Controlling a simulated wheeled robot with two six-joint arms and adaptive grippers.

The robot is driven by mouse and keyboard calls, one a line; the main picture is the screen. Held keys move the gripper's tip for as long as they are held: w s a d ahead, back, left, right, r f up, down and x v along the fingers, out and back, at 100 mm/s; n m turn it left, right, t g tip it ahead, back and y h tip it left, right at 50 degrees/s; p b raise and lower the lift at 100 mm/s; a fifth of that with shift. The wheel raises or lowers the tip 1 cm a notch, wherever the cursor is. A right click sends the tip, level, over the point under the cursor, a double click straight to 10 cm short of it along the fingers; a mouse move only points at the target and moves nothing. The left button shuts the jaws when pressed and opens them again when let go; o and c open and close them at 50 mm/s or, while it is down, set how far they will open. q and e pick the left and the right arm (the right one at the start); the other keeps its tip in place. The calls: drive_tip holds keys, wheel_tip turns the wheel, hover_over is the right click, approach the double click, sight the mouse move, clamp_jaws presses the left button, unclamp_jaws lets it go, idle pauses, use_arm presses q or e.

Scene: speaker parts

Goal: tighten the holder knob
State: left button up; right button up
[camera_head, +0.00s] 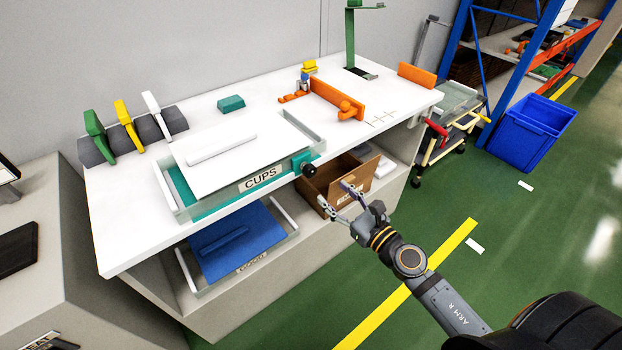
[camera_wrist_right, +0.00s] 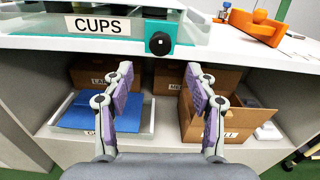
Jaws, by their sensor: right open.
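A round black knob (camera_head: 309,171) sits on a teal holder block (camera_head: 299,161) at the front right corner of the clear CUPS tray, at the table's front edge. In the right wrist view the knob (camera_wrist_right: 160,43) faces me, with a small pale mark at its middle. My right gripper (camera_head: 333,191) is open and empty, in front of the table, apart from the knob. In the right wrist view the knob shows above and between my fingertips (camera_wrist_right: 159,67). My left gripper is out of view.
The CUPS tray (camera_head: 178,197) holds a white panel (camera_head: 243,155). Below the tabletop, a shelf holds an open cardboard box (camera_head: 342,187) and a tray with a blue panel (camera_head: 231,228). Orange fixtures (camera_head: 338,98) stand on the table.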

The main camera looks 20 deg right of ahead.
sight(313, 173)
drive_tip(key=p+x, duration=0.3)
drive_tip(key=x, duration=0.6)
drive_tip(key=shift+w, duration=0.3)
drive_tip(key=shift+w+a, duration=0.2)
drive_tip(key=shift+w, duration=0.25)
drive_tip(key=shift+c, duration=0.5)
drive_tip(key=c, duration=1.1)
drive_tip(key=shift+m, duration=0.3)
